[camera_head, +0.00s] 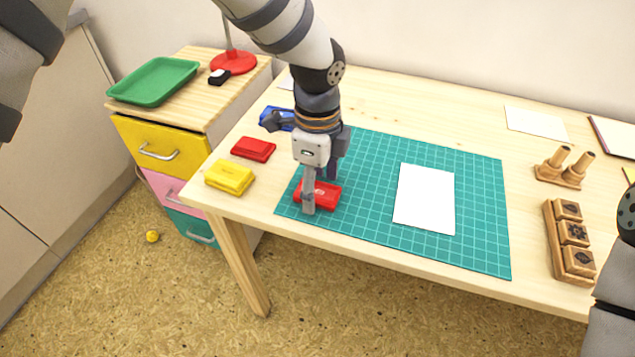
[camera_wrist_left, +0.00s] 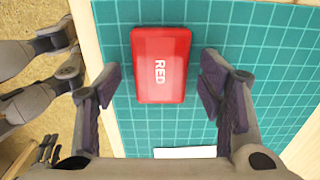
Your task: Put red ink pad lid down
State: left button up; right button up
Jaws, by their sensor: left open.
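A red ink pad piece marked RED (camera_head: 325,195) lies flat on the green cutting mat, near its left edge. I cannot tell whether it is the lid alone or a lidded pad. My left gripper (camera_head: 320,191) is directly above it, pointing down, and partly covers it in the head view. In the left wrist view the red piece (camera_wrist_left: 160,65) lies between the two open fingers (camera_wrist_left: 161,75), with a gap on each side. Another red ink pad piece (camera_head: 253,149) sits on the bare table left of the mat. My right gripper is out of view.
A yellow ink pad (camera_head: 230,177) and a blue one (camera_head: 270,117) stand near the table's left edge. White paper (camera_head: 425,199) lies on the mat (camera_head: 480,220). Wooden stamps (camera_head: 574,232) stand at the right. A drawer unit (camera_head: 160,145) with a green tray (camera_head: 153,80) is left.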

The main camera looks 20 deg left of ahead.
aim_at(317, 191)
pick_arm(q)
notch_tip(317, 191, up, 12)
jog(key=shift+p, duration=0.4)
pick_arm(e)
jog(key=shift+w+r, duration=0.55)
